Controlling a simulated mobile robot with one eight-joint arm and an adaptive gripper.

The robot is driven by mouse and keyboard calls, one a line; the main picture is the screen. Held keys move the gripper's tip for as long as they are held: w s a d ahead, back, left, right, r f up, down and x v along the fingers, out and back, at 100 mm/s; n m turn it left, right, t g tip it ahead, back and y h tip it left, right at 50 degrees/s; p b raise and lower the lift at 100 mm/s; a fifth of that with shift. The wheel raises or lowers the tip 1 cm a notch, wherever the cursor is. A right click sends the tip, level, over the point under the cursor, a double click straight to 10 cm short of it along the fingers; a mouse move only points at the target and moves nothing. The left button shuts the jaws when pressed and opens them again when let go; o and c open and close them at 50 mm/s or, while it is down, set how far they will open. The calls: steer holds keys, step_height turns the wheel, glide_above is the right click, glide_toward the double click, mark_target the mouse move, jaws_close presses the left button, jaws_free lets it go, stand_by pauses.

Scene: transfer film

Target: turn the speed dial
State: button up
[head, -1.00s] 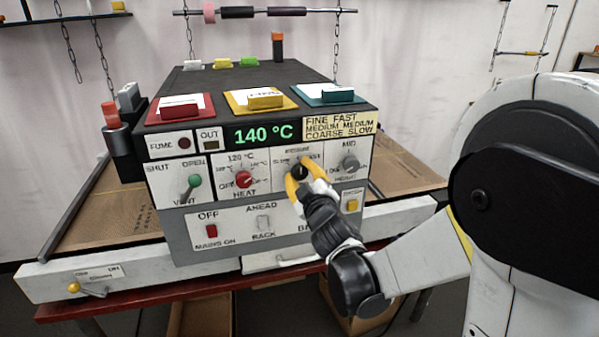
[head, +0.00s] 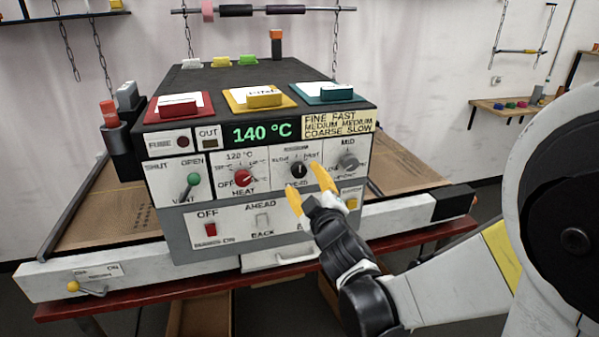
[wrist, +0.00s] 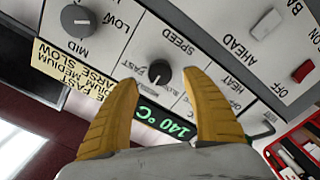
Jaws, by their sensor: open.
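The speed dial (head: 298,170) is a round black knob on the white lower front panel, between the red heat dial (head: 243,177) and the grey dial marked MID and LOW (head: 348,161). In the wrist view the speed dial (wrist: 159,76) shows upside down with its SPEED label. Its pale mark points toward the MEDIUM–FAST side; the exact setting is hard to read. My gripper (head: 307,181) is open and empty, just in front of and below the dial. In the wrist view its yellow fingers (wrist: 160,82) lie on either side of the dial's picture, apparently clear of it.
A green display (head: 262,133) reads 140 °C, beside a yellow settings card (head: 338,124). Free room lies in front of the machine.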

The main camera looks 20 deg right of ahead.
steer(key=s, duration=0.6)
steer(key=shift+s, duration=0.35)
